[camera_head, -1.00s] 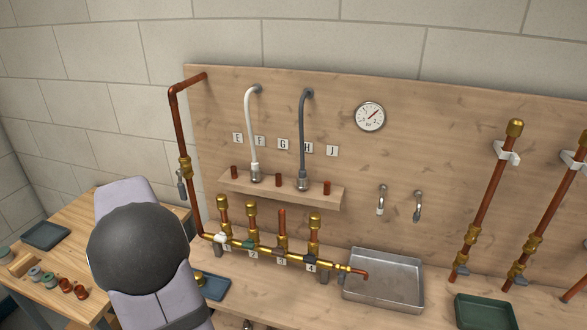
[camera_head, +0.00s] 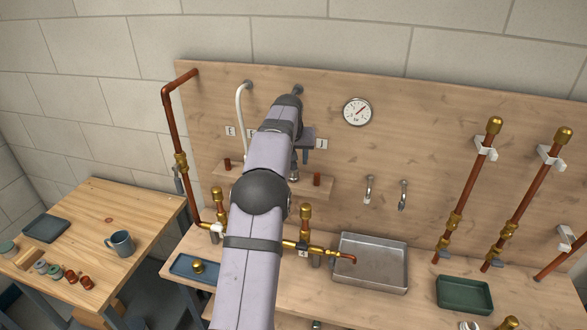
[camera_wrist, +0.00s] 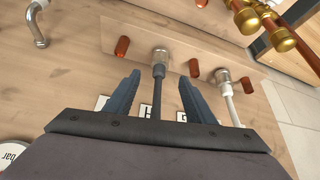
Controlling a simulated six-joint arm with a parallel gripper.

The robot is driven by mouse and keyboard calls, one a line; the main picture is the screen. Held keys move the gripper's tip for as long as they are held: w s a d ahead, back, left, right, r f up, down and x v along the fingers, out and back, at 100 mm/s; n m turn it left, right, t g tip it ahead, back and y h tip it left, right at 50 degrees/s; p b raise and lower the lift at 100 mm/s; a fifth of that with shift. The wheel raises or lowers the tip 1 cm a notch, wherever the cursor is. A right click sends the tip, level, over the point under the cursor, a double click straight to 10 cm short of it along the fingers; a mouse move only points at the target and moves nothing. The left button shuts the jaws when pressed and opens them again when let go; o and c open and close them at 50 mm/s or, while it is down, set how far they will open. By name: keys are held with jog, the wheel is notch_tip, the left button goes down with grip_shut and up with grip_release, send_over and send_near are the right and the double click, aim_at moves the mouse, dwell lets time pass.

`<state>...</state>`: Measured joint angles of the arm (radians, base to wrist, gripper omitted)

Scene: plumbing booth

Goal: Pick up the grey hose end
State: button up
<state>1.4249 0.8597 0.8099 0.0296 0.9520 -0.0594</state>
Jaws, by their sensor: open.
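The grey hose shows in the wrist view as a dark grey tube with a silvery end fitting (camera_wrist: 160,54), at the shelf. My gripper (camera_wrist: 159,80) is open, with one blue-grey finger on each side of the grey tube just behind that fitting. Gaps show between the tube and both fingers, and neither seems to touch it. In the head view my arm covers most of the grey hose; its top bend (camera_head: 298,89) shows at the board. My gripper (camera_head: 305,154) is partly hidden there behind my arm.
The white hose (camera_head: 239,110) hangs close by, left of the grey one in the head view. Short copper stubs (camera_wrist: 122,47) stand on the shelf (camera_wrist: 95,28) on either side of the grey end. A brass valve manifold (camera_head: 318,250) lies below.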

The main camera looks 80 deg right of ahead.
jog(key=shift+p+x, duration=0.6)
jog(key=shift+x, duration=0.4)
jog(key=shift+w, duration=0.1)
jog(key=p+x, duration=0.3)
jog(key=shift+d+f+p, duration=0.1)
jog(key=shift+d+p, duration=0.1)
jog(key=shift+p, duration=0.1)
jog(key=shift+p+x, duration=0.45)
jog(key=shift+x, duration=0.4)
jog(key=c, duration=1.1)
